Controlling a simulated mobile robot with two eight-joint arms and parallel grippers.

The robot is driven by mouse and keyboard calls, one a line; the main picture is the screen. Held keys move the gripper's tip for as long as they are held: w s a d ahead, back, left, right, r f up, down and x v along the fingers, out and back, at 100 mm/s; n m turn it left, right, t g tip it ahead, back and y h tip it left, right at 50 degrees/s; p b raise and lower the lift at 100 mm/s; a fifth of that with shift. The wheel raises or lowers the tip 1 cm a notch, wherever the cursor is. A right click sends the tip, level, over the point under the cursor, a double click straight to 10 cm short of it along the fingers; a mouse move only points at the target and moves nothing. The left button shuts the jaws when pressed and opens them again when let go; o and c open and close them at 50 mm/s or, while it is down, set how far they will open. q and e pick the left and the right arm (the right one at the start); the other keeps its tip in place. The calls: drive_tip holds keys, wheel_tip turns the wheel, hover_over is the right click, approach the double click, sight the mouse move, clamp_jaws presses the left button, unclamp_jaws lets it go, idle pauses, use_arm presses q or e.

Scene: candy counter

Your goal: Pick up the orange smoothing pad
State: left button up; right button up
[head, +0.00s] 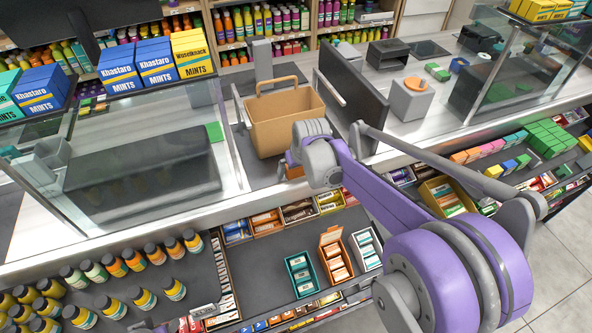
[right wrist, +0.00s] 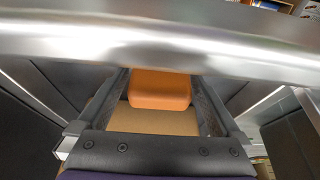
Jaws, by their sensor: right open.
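The orange smoothing pad (right wrist: 160,90) is a rounded orange block in the right wrist view, in the middle between the two fingers of my right gripper (right wrist: 160,78). The gripper is open, with one dark finger on each side of the pad. I cannot tell whether either finger touches it. A tan surface (right wrist: 150,121) shows just below the pad. In the head view my right arm reaches to the front of the tan basket, and my wrist hides most of that spot. A small orange-brown patch (head: 293,169) shows beside the wrist. My left gripper is not in view.
The tan basket (head: 283,128) with a handle stands on the counter just behind my right wrist. A dark monitor (head: 352,95) stands close on its right. A glass case (head: 150,150) is to the left. Shelves of candy boxes (head: 335,257) lie below the counter.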

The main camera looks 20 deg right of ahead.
drive_tip(key=c, duration=1.4)
wheel_tip(320, 180, up, 10)
drive_tip(key=shift+r+p, duration=0.1)
drive_tip(key=shift+p, duration=0.3)
drive_tip(key=o, duration=0.9)
drive_tip(key=c, duration=0.5)
